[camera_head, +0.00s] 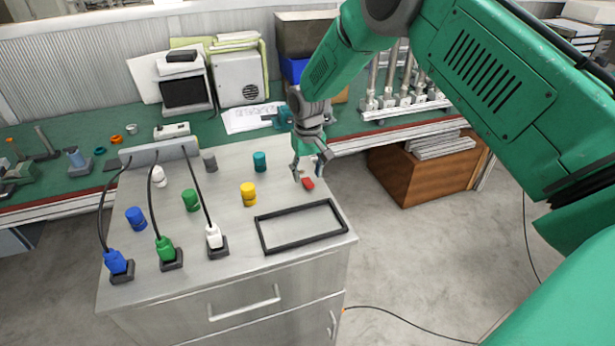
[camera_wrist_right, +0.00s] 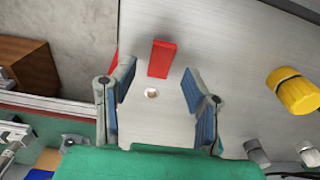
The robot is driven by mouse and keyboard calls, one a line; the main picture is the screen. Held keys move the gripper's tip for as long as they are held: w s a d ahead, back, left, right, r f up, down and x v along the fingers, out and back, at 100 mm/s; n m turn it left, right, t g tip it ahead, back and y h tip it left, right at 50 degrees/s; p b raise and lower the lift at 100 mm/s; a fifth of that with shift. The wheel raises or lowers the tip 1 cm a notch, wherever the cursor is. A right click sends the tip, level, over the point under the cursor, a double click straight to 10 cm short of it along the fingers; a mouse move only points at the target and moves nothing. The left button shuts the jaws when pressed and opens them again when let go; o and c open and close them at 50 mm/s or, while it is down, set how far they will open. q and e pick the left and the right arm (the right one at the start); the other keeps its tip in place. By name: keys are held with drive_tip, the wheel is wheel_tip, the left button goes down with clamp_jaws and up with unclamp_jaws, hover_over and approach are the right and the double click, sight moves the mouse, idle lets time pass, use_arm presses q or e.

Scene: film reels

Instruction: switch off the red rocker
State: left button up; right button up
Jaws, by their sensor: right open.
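The red rocker (camera_head: 308,184) sits on the right side of the metal cabinet top (camera_head: 290,200), near its right edge. I cannot tell whether a finger touches the rocker. My left gripper is not in view.
A black rectangular frame (camera_head: 300,243) lies in front of the rocker. A yellow cylinder (camera_head: 248,194) and a teal one (camera_head: 260,161) stand to the left. Blue, green and white plugs with black cables stand farther left. A green bench (camera_head: 110,162) runs behind.

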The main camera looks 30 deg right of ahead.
sight(309, 181)
wheel_tip(309, 181, up, 10)
drive_tip(key=shift+d, duration=0.2)
idle(0.4)
drive_tip(key=shift+s, duration=0.1)
